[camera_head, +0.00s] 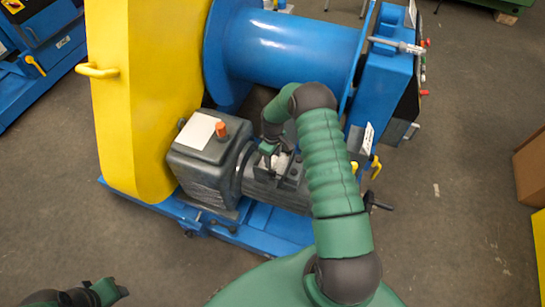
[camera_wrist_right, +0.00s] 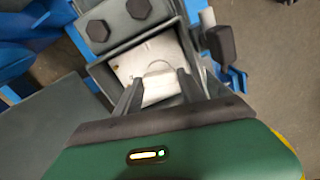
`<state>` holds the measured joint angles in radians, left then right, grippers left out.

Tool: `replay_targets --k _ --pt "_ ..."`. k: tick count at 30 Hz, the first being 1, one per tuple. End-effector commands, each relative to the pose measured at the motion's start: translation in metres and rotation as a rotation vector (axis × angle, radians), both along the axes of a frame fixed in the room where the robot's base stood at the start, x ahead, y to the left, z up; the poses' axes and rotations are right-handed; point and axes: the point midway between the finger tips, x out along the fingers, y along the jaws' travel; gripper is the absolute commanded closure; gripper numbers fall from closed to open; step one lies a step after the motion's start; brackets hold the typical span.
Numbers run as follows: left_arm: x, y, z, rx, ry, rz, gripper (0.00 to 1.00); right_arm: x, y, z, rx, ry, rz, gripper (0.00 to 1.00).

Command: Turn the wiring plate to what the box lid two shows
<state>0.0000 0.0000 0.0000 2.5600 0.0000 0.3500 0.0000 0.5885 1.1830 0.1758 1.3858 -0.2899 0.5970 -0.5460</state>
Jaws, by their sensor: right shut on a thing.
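In the right wrist view, a pale plate (camera_wrist_right: 136,67), which looks like the wiring plate, lies inside an open grey box on the motor. A thin curved line shows on the plate. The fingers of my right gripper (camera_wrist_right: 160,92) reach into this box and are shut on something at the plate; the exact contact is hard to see. In the head view my right gripper (camera_head: 277,156) is at the top of the grey motor (camera_head: 262,186). My left gripper (camera_head: 112,291) is at the lower left, away from the machine, its jaws unclear. I cannot pick out box lid two.
A grey housing (camera_head: 208,160) with a white sheet (camera_head: 197,131) and an orange knob (camera_head: 221,130) stands left of the motor. A yellow guard (camera_head: 140,90) and a blue drum (camera_head: 285,42) rise behind. The floor at right is clear up to a brown box (camera_head: 533,170).

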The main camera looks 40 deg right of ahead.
Motion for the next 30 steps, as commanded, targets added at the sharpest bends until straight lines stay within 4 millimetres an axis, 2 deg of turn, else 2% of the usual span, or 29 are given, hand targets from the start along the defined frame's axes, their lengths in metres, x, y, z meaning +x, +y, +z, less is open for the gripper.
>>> replay_targets --k 12,29,30 --pt "0.0000 0.0000 0.0039 0.000 0.000 0.000 0.62 -0.0005 -0.0032 0.0013 -0.003 0.000 0.196 0.93" --pt "0.0001 0.0000 0.0041 0.000 0.000 0.000 0.62 -0.0004 -0.0045 0.0016 -0.006 0.000 0.228 0.93" --pt "0.0001 0.0000 0.0041 0.000 0.000 0.000 0.62 -0.0004 -0.0045 0.0016 -0.006 0.000 0.228 0.49"
